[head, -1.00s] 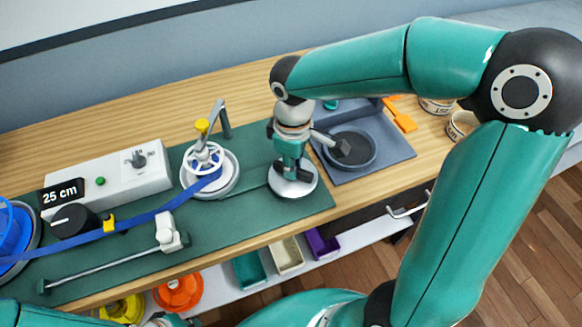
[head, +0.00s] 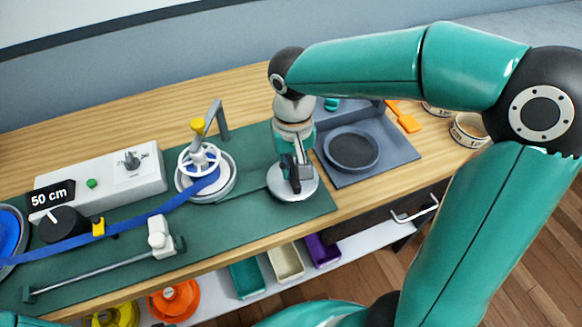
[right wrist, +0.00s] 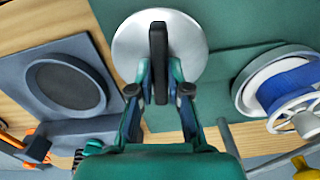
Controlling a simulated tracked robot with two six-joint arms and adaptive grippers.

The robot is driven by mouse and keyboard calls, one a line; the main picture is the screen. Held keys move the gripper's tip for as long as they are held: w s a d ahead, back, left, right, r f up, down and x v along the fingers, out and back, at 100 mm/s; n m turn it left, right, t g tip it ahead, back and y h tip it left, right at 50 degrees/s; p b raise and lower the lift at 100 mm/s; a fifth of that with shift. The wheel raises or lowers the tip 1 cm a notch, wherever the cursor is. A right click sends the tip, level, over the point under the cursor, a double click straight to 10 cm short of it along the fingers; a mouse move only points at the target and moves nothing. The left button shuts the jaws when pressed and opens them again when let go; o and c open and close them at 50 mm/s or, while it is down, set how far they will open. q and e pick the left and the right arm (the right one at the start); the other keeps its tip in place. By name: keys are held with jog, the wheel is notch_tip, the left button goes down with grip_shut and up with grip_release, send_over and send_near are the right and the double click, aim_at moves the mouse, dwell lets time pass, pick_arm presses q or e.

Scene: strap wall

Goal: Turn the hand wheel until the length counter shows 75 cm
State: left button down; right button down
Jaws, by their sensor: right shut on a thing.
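The hand wheel is a round silver disc (head: 279,186) on the green mat, with a dark upright bar (right wrist: 158,50) across it. My right gripper (head: 293,182) is over the disc. In the right wrist view my right gripper (right wrist: 160,92) has its fingers on both sides of the dark bar and is shut on it. In the head view the gripper and wrist hide part of the disc. The length counter (head: 50,193), a black display on the white box, reads 50 cm. My left gripper is not in view.
A blue strap (head: 145,217) runs to the spool with a white spoked wheel (head: 200,160) left of the disc. A grey tray (head: 395,150) with a round dish stands to the right. A clamp and rod (head: 105,270) lie near the front. Bins sit on the lower shelf.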

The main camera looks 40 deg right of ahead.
aim_at(292, 169)
jog(key=shift+w+r+m, duration=0.1)
jog(key=shift+m, duration=1)
jog(key=c, duration=1.1)
grip_release()
notch_tip(292, 169, up, 12)
jog(key=shift+f, duration=0.1)
